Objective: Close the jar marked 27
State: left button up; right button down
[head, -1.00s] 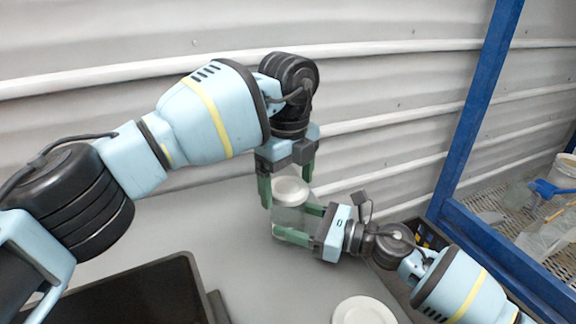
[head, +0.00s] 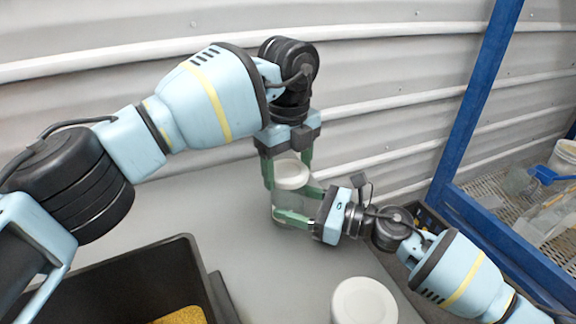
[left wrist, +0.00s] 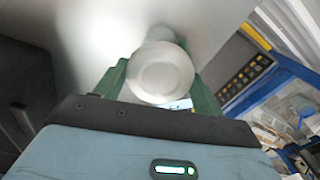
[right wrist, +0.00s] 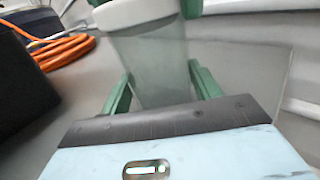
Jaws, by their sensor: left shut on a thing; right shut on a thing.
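A clear jar (head: 292,212) stands upright on the grey table, with a round white lid (head: 291,174) at its top. My left gripper (head: 289,181) comes from above, shut on the lid, with one green finger on each side. The lid also shows between its fingers in the left wrist view (left wrist: 161,72). My right gripper (head: 297,203) comes from the right, shut around the jar's body. In the right wrist view the clear wall (right wrist: 150,75) is between the fingers, and the white lid (right wrist: 138,12) sits directly above it, looking level. I see no number on the jar.
Another white-lidded container (head: 364,302) stands in front on the table. A black tray (head: 190,250) with yellow material (head: 182,316) is at the lower left. A corrugated wall runs behind, and a blue frame (head: 455,140) stands at the right. Orange cable (right wrist: 66,50) lies farther off.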

pick_arm(q)
jog(key=m, duration=0.9)
jog(key=shift+m, duration=0.3)
jog(key=m, duration=0.4)
jog(key=shift+m, duration=0.3)
jog(key=m, duration=1)
jog(key=shift+m, duration=0.4)
jog(key=m, duration=0.7)
jog(key=shift+m, duration=0.4)
jog(key=o, duration=1.1)
